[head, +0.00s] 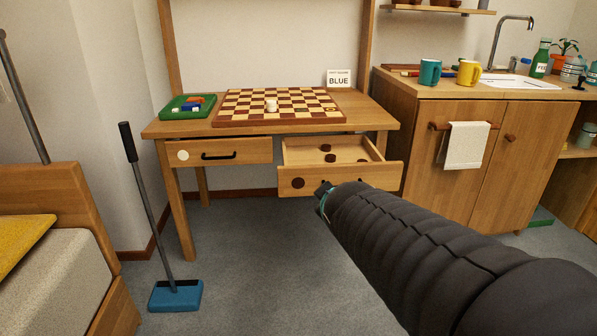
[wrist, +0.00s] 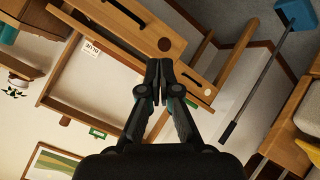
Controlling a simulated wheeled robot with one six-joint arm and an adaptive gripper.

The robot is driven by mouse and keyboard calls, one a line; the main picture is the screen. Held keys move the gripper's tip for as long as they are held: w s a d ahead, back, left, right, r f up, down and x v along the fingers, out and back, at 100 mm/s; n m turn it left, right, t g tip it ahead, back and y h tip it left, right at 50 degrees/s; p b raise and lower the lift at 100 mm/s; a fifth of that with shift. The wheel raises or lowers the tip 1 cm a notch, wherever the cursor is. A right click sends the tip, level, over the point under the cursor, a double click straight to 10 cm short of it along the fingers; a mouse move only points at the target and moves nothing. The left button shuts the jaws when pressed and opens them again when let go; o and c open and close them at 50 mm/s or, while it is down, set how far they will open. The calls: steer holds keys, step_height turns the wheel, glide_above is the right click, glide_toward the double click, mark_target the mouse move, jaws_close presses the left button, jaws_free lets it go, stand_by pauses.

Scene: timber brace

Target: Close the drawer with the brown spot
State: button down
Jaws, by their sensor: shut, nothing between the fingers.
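The drawer with the brown spot (head: 298,183) is the right one under the wooden desk, and it is pulled out. Dark round pieces (head: 326,148) lie inside it. Its front also shows in the wrist view, with the brown spot (wrist: 165,44) and a black handle (wrist: 124,12); in the head view my arm hides the handle. My gripper (head: 322,190) is shut and empty, at the drawer front just right of the spot. In the wrist view its fingertips (wrist: 159,62) are close to the spot. I cannot tell whether they touch the front.
The left drawer, with a white spot (head: 183,155), is shut. A checkerboard (head: 240,117), a green tray (head: 170,113) and a card reading BLUE (head: 339,78) are on the desk. Floor before the desk is clear.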

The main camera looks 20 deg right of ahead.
steer(key=w+d+r+n+t, duration=0.1)
steer(key=w+d+n+t, duration=0.15)
steer(key=w+d, duration=0.3)
steer(key=n+t+y, duration=0.3)
steer(key=n+y, duration=0.4)
steer(key=n, duration=0.5)
glide_toward(300, 168)
steer(key=s+d+r, duration=0.2)
steer(key=s+d, duration=0.1)
steer(key=s+f+n+y, duration=0.3)
steer(key=n+y, duration=0.2)
steer(key=y, duration=0.1)
steer(key=x, duration=0.3)
steer(key=d+x, duration=0.1)
steer(key=x, duration=0.3)
steer(key=w+d+f+x, duration=0.1)
steer(key=x, duration=0.3)
steer(key=shift+w, duration=0.15)
steer(key=shift+w+d, duration=0.2)
steer(key=shift+w, duration=0.5)
steer(key=shift+w, duration=0.1)
